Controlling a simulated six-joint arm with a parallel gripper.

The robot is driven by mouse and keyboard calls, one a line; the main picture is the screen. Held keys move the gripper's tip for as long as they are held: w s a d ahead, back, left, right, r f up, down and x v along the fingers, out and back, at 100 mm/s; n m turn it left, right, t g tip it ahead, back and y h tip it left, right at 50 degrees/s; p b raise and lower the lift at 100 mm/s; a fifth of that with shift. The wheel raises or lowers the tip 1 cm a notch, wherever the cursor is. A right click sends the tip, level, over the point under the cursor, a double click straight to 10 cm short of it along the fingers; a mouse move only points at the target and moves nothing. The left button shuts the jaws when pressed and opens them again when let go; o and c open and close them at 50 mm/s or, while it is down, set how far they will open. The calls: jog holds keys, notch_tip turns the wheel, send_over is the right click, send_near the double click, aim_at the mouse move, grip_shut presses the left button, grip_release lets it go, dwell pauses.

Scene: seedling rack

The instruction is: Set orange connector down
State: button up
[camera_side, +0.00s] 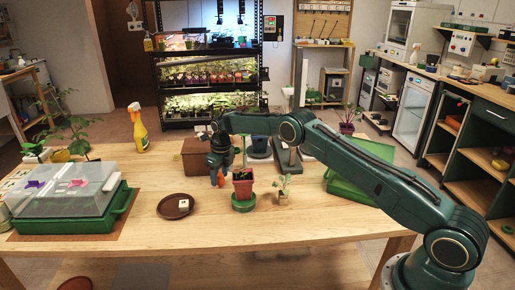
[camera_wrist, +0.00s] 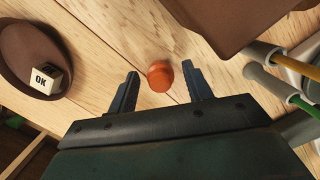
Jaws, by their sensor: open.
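The orange connector (camera_wrist: 160,76) shows in the wrist view against the bare wood of the table. It lies between the two dark finger tips of my gripper (camera_wrist: 160,88), with a gap on each side. The fingers are spread and do not close on it. In the side view my gripper (camera_side: 217,178) points down, low over the table behind the brown saucer, and a small bit of orange shows at its tips. I cannot tell whether the connector's underside touches the wood.
A brown saucer (camera_side: 163,212) with a white "OK" cube (camera_side: 184,204) stands in front. A brown box (camera_side: 195,163) is behind. A lidded green tray (camera_side: 62,223) is at far left.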

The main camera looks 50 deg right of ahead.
notch_tip(320, 180, up, 12)
jog(key=s, duration=0.1)
jog(key=shift+s+d+f, duration=0.15)
jog(key=shift+s+f, duration=0.05)
dwell(0.8)
notch_tip(320, 180, up, 14)
jog(key=n+t, duration=0.1)
jog(key=n, duration=0.7)
send_over(223, 177)
jog(key=s+a, duration=0.3)
jog(key=s, duration=0.4)
jog(key=s+a+r+n+t, duration=0.1)
jog(key=s+r+n, duration=0.3)
jog(key=s, duration=0.3)
jog(key=s+a+r+n, duration=0.2)
jog(key=s+r+n, duration=0.3)
jog(key=s, duration=0.2)
jog(key=s+a+f+n+t, duration=0.1)
jog(key=s+f+n, duration=0.1)
jog(key=s+n, duration=0.6)
jog(key=s+a+f+n+t, duration=0.1)
jog(key=s+f+n, duration=0.2)
jog(key=s+n, duration=0.5)
jog(key=shift+s+n, duration=0.3)
jog(key=shift+s, duration=5.55)
